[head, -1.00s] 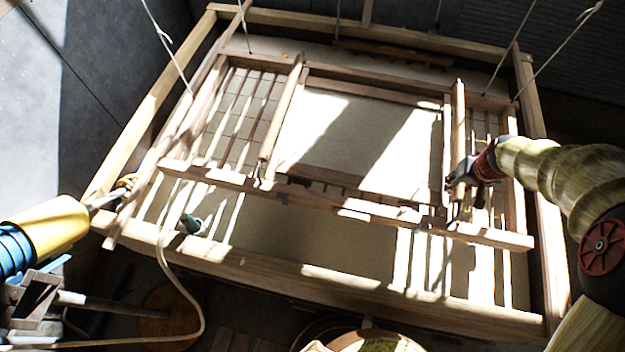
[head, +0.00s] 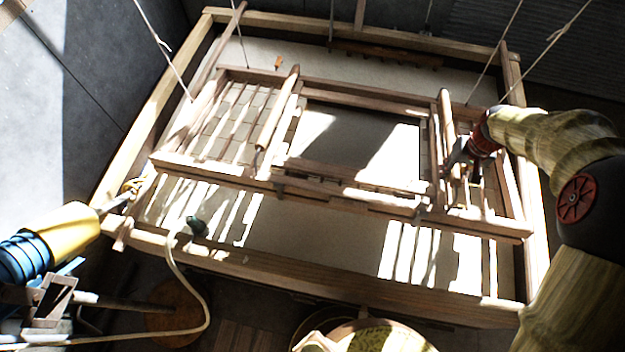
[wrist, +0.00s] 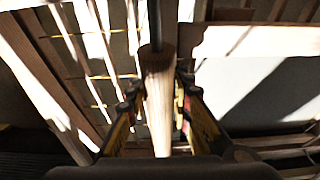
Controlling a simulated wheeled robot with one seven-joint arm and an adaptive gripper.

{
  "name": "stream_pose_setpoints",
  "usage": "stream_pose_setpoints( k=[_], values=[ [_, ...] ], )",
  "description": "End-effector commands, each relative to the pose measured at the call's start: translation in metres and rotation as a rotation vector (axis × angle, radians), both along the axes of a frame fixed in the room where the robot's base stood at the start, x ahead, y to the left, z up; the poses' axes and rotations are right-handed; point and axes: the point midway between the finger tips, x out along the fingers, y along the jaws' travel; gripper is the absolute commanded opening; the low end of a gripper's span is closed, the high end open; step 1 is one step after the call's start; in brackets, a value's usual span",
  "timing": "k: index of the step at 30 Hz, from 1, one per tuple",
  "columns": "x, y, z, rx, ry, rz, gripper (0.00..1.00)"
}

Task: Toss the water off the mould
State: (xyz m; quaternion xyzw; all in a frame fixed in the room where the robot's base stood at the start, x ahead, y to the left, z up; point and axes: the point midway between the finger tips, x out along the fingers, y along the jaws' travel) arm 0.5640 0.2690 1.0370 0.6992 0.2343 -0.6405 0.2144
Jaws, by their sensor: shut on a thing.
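The mould is a wooden frame with slatted sides and a pale screen (head: 345,135), hung on cords over a large wooden vat (head: 140,115). Its near bar (head: 340,196) runs across the vat, above the pale surface inside. Two handle bars cross the frame, one left (head: 279,108) and one right (head: 445,120). My gripper (head: 458,165) is at the right handle bar. In the wrist view my gripper (wrist: 158,92) has a finger on each side of the wooden handle (wrist: 158,115), shut on it. Bright sun and shadow stripes hide any water on the screen.
Cords (head: 497,50) rise from the mould at both sides. A yellow and blue cylindrical thing (head: 62,235) points at the vat's left corner. A pale hose (head: 195,290) curves down from the vat's near side. A round tub (head: 365,338) stands in front.

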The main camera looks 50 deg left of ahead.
Motion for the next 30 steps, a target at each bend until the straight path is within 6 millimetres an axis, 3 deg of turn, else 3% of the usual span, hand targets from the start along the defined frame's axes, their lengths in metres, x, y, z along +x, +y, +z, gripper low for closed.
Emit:
stream_pose_setpoints(
  k=[5,18,28,29,30],
  values=[
    [0.001,0.0,0.0,0.009,-0.013,0.0,0.0],
    [-0.007,-0.006,-0.03,0.087,-0.116,-0.001,0.0],
    [-0.008,-0.006,-0.029,0.096,-0.128,0.0,0.0],
    [-0.008,-0.006,-0.029,0.096,-0.128,0.0,0.17],
    [-0.008,-0.006,-0.03,0.096,-0.128,0.0,0.19]
  ],
)
